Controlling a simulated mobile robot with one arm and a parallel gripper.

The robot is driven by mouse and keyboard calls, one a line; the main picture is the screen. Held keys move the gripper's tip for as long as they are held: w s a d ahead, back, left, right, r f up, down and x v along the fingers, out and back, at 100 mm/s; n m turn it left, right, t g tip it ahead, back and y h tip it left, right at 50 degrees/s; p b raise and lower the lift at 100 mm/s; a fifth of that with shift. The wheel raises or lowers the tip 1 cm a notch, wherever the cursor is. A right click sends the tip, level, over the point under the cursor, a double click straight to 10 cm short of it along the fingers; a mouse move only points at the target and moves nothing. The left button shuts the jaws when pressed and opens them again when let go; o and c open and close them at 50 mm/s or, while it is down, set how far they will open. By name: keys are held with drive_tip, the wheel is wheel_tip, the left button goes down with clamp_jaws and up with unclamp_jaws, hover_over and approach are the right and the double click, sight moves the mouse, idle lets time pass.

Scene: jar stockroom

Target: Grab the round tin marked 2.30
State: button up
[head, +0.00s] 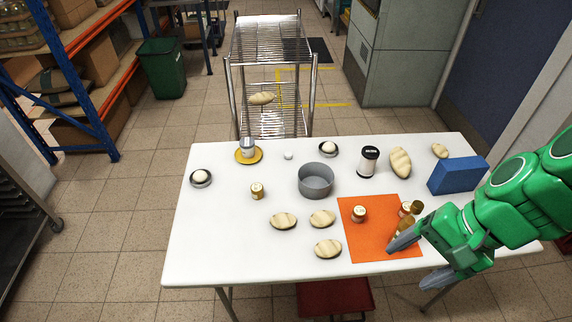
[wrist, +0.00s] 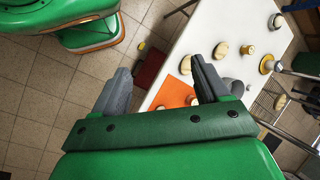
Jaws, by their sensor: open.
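Several small round tins or jars with pale labels stand on the white table. One tin (head: 257,191) is left of the grey pot; another (head: 359,214) is on the orange mat (head: 372,245). A third (head: 405,208) is at the mat's right, partly hidden by an amber bottle (head: 404,227). A grey-white tin (head: 247,146) stands on a yellow saucer. The labels are too small to read, so I cannot tell which is marked 2.30. My gripper (head: 419,262) is open and empty at the mat's front right. In the wrist view its fingers (wrist: 160,68) are spread apart.
A grey pot (head: 316,182) stands mid-table, with a black-topped white jar (head: 368,162) to its right. A blue block (head: 457,175) is near my arm. The table's left front is clear. A wire rack (head: 269,75) stands behind.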

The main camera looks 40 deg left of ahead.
drive_tip(key=w+a+m+g+y, duration=0.1)
drive_tip(key=w+a+y, duration=0.1)
drive_tip(key=a, duration=0.7)
drive_tip(key=w+a+m+g+y, duration=0.1)
drive_tip(key=w+a+y, duration=0.15)
drive_tip(key=a, duration=0.55)
drive_tip(key=m+y, duration=0.4)
drive_tip(key=m, duration=0.8)
hover_over(262, 189)
wheel_tip(262, 189, down, 24)
drive_tip(key=shift+t, duration=0.5)
drive_tip(key=shift+w+d+f, duration=0.1)
drive_tip(key=shift+d+f, duration=0.05)
drive_tip(key=shift+f, duration=0.85)
drive_tip(key=shift+w+d+f, duration=0.1)
drive_tip(key=shift+f, duration=0.9)
drive_tip(key=shift+w+d+f, duration=0.1)
drive_tip(key=shift+d+f, duration=0.05)
drive_tip(key=shift+f, duration=0.85)
drive_tip(key=x, duration=0.4)
drive_tip(key=shift+s+a+f, duration=0.1)
drive_tip(key=shift+s+f, duration=0.05)
drive_tip(key=shift+f, duration=0.05)
drive_tip(key=shift+a, duration=0.35)
